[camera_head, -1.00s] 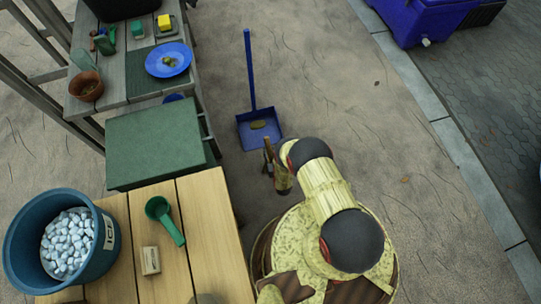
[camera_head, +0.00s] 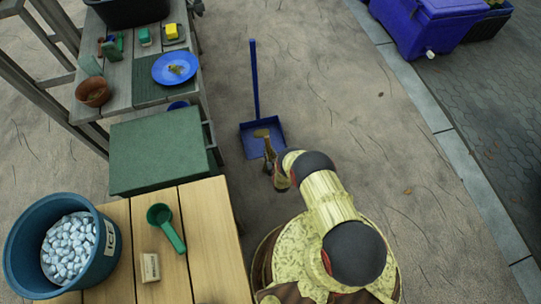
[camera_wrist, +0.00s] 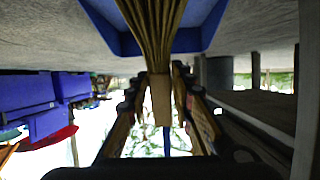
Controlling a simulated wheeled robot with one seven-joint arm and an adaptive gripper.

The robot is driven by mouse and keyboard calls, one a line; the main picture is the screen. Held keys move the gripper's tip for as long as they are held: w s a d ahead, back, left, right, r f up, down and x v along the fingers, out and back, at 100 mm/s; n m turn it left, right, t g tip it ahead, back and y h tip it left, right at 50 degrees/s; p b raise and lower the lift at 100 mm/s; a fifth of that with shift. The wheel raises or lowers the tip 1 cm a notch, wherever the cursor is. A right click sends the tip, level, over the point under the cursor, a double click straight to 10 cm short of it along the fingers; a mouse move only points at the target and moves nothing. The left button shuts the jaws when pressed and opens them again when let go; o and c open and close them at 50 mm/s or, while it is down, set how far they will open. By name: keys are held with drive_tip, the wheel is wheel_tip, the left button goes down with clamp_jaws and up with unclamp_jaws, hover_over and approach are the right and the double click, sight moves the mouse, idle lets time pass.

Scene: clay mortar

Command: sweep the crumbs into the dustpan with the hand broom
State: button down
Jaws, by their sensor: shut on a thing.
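The blue dustpan (camera_head: 252,150) lies on the ground ahead of my base, its long handle pointing away. A small tan patch (camera_head: 262,133) shows in the pan; I cannot tell if it is crumbs or a leaf. My gripper (camera_wrist: 158,98) is shut on the hand broom, whose straw bristles (camera_wrist: 152,28) show in the wrist view. The bristles reach over the blue dustpan (camera_wrist: 203,38) there. In the head view my gripper (camera_head: 272,165) is at the pan's near edge. I see no clear loose crumbs on the ground.
A wooden table (camera_head: 208,235) with a green scoop (camera_head: 163,223) and an ice bucket (camera_head: 100,262) stands at left. A green-topped bench (camera_head: 155,150) and a shelf with a blue plate (camera_head: 160,76) are beyond it. Open ground lies to the right, with a blue cooler (camera_head: 430,25) far off.

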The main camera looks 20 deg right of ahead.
drive_tip(key=shift+w+f, duration=0.15)
drive_tip(key=shift+w, duration=1.85)
drive_tip(key=shift+w+f, duration=0.1)
drive_tip(key=shift+w, duration=1.85)
drive_tip(key=shift+r, duration=0.1)
drive_tip(key=shift+r+p, duration=1.25)
drive_tip(key=shift+r, duration=0.3)
drive_tip(key=s+p, duration=0.4)
drive_tip(key=s, duration=1.4)
drive_tip(key=shift+p, duration=0.4)
drive_tip(key=shift+f+b, duration=1.6)
drive_tip(key=shift+b, duration=0.15)
drive_tip(key=shift+w, duration=0.15)
